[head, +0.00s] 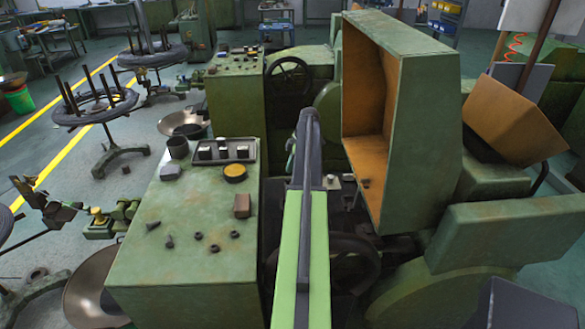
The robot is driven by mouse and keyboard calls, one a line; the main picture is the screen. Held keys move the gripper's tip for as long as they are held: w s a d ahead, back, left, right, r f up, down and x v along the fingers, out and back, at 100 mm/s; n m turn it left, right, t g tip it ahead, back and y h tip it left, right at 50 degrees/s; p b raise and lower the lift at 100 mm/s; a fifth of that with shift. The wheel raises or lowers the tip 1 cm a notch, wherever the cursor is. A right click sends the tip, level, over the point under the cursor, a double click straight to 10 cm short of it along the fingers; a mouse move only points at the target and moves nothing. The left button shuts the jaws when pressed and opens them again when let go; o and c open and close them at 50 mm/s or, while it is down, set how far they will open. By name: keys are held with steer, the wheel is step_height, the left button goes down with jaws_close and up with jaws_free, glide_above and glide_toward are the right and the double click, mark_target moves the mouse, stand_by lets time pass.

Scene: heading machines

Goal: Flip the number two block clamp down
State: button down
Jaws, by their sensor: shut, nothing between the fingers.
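A green heading machine stands ahead, with its dark working area (347,190) below the raised open guard. The number two block clamp cannot be picked out there. The dark parts are small, and my arm covers part of the area. My light green and dark grey arm reaches forward from the bottom middle into the machine. My gripper's fingers do not show; the far end of the arm hides what lies beyond and below it.
The tall green guard (425,135), orange inside, stands close to the right of my arm. A green cabinet top (190,255) with loose nuts, bolts and a control panel (222,151) is on the left. A dark handwheel (287,77) is behind. Open floor (95,170) lies farther left.

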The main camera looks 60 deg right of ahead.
steer(key=shift+f, duration=0.45)
steer(key=shift+d, duration=0.1)
steer(key=shift+w+d+f+b, duration=0.2)
steer(key=shift+d+f+b, duration=0.05)
steer(key=shift+f+b, duration=0.3)
steer(key=shift+w+d+f+b, duration=0.2)
steer(key=shift+d+f+b, duration=0.05)
steer(key=shift+f+b, duration=0.3)
steer(key=shift+r, duration=0.2)
steer(key=shift+r+p, duration=0.3)
steer(key=shift+p, duration=0.2)
step_height(320, 180, up, 4)
steer(key=p, duration=0.4)
steer(key=shift+w, duration=0.15)
step_height(320, 180, up, 9)
steer(key=p, duration=0.9)
glide_above(287, 178)
steer(key=s+d, duration=0.3)
steer(key=d, duration=0.1)
steer(key=shift+w+f, duration=0.1)
steer(key=shift+w, duration=0.05)
